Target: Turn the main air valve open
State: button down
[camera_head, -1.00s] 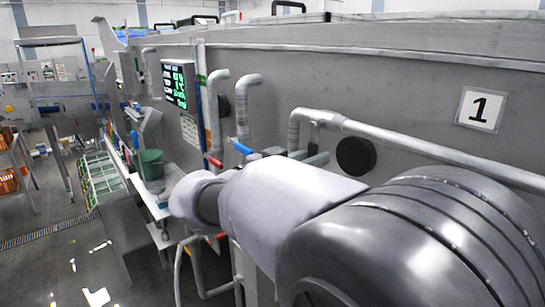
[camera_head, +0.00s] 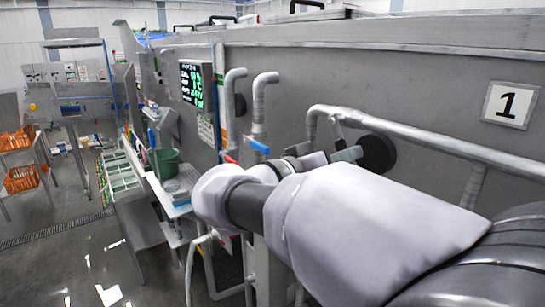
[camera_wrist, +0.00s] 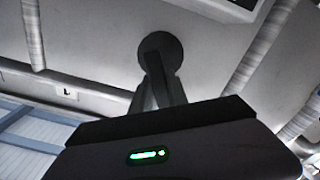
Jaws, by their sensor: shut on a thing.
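The main air valve appears as a dark round disc (camera_head: 378,155) on the grey wall of the machine, below the pale pipe. In the wrist view the dark disc (camera_wrist: 172,46) is straight ahead. My gripper (camera_head: 352,153) reaches it from the left in the head view. In the wrist view my gripper (camera_wrist: 154,66) has its fingers close together in front of the disc, shut on the valve's grip part. The fingers hide most of that part, so its angle cannot be read.
A pale pipe (camera_head: 430,142) runs just above the valve. To the left are a red-handled valve (camera_head: 230,159) and a blue-handled valve (camera_head: 258,147) on upright pipes. A lit screen (camera_head: 197,86) and a green bucket (camera_head: 165,162) stand farther off. The floor at left is mostly open.

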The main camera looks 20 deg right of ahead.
jog(key=n, duration=0.1)
jog(key=s+r+n, duration=0.1)
jog(key=n, duration=0.1)
jog(key=shift+s+d+r+p, duration=0.2)
jog(key=shift+s+d+p, duration=0.1)
jog(key=shift+p, duration=0.1)
jog(key=shift+s+d+r+n+p, duration=0.1)
jog(key=shift+s+r+n+p, duration=0.15)
jog(key=shift+n, duration=0.5)
jog(key=shift+s+d+r+n+p, duration=0.15)
jog(key=shift+r+n+p, duration=0.2)
jog(key=shift+n, duration=0.4)
jog(key=shift+a, duration=0.1)
jog(key=c, duration=1.3)
grip_release()
jog(key=shift+a, duration=0.1)
